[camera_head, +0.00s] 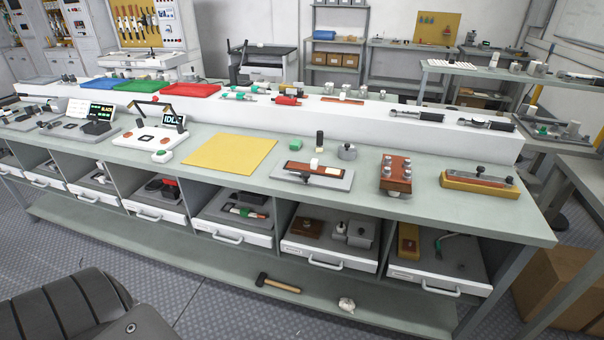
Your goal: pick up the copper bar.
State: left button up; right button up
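A long copper-coloured bar (314,169) lies on a grey plate (334,183) on the bench, with small white pieces on it. A thin orange-red bar (343,100) lies on the raised white shelf behind. I cannot tell for sure which of the two is the copper bar. A red-brown block with several metal studs (396,174) stands further right on the bench. Neither of my grippers is in view.
A yellow mat (230,153) lies left of the grey plate. A white device with a lit screen (172,120) stands further left. A yellow-framed sharpening-type block (479,181) is at the right. Open drawers (233,225) are under the bench; a hammer (278,283) lies below.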

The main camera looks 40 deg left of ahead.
aim_at(315, 167)
jog(key=z, duration=2.05)
jog(key=i, duration=1.05)
jog(key=u, duration=2.65)
